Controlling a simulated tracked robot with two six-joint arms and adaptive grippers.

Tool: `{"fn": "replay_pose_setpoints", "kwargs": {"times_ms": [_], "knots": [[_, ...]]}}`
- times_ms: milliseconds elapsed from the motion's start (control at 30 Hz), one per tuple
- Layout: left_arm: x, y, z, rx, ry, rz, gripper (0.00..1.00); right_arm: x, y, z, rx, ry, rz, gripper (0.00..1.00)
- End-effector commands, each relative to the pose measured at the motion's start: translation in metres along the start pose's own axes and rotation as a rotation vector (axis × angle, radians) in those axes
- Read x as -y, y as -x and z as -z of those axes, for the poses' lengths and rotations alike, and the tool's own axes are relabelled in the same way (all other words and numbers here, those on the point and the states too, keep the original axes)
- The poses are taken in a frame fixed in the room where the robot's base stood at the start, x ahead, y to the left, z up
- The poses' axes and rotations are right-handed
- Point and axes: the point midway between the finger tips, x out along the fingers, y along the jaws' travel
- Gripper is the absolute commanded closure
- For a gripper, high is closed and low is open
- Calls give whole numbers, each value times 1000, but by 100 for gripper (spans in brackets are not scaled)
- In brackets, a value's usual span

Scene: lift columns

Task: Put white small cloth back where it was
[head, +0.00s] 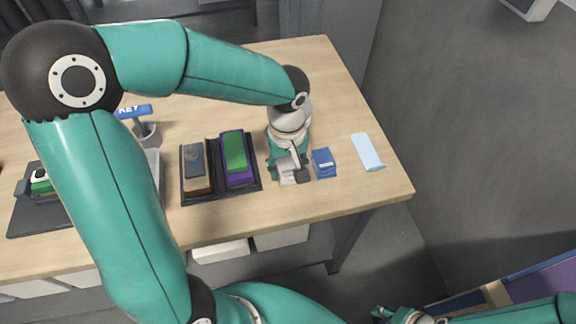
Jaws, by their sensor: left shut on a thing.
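My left gripper (289,174) is low over the wooden table (345,95), between the black tray and a small blue item. It is shut on a small whitish piece, which looks like the white small cloth (287,166). The fingers and wrist hide part of it, and I cannot tell whether it touches the table. My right gripper (384,313) shows only in part at the bottom edge, and its fingers are unclear.
A black two-part tray (221,197) holds a dark-topped block (195,165) and a green and purple block (236,157). To the right are a blue item (323,162) and a pale blue folded piece (367,152). The table's right corner is clear.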

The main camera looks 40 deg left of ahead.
Motion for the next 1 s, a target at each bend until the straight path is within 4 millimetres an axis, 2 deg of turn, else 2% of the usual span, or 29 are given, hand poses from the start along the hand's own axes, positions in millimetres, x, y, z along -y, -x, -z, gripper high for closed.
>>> {"fn": "replay_pose_setpoints", "kwargs": {"times_ms": [67,100,233,667,867,1000], "knots": [[0,-2,0,0,0,0,82,-1,-3,0,0,0,0,60],[0,-2,0,0,0,0,46,-1,-2,0,0,0,0,60],[0,-1,0,0,-1,0,24,-1,-2,0,0,0,0,60],[0,4,0,-2,0,-2,24,0,1,0,0,0,0,60],[-1,33,0,-3,0,-4,24,1,3,0,0,0,0,60],[-1,63,1,-5,0,-6,24,2,5,0,0,0,0,60]]}}
